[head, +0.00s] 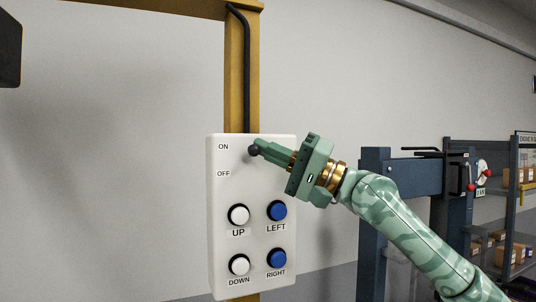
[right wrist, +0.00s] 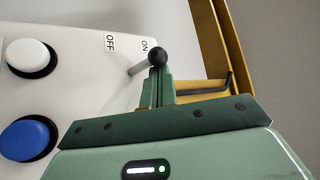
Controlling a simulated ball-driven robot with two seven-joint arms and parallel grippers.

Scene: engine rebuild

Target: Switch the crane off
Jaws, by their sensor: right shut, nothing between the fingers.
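The white crane control box (head: 219,260) hangs in the middle of the head view. ON and OFF labels are at its upper left. A switch lever with a black ball knob (head: 253,150) sticks out beside them, nearer the ON label. The knob and grey stem also show in the right wrist view (right wrist: 158,56). My right gripper (head: 266,151) is shut and empty, with its fingertips right at the knob; I cannot tell whether they touch. The lever's base is hidden in the head view. My left gripper is not in view.
Below the lever are white UP (head: 238,215) and DOWN (head: 239,265) buttons and blue LEFT (head: 277,210) and RIGHT (head: 276,258) buttons. A yellow post (head: 234,80) with a black cable stands behind. A blue frame (head: 372,220) and shelves (head: 510,220) are at right.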

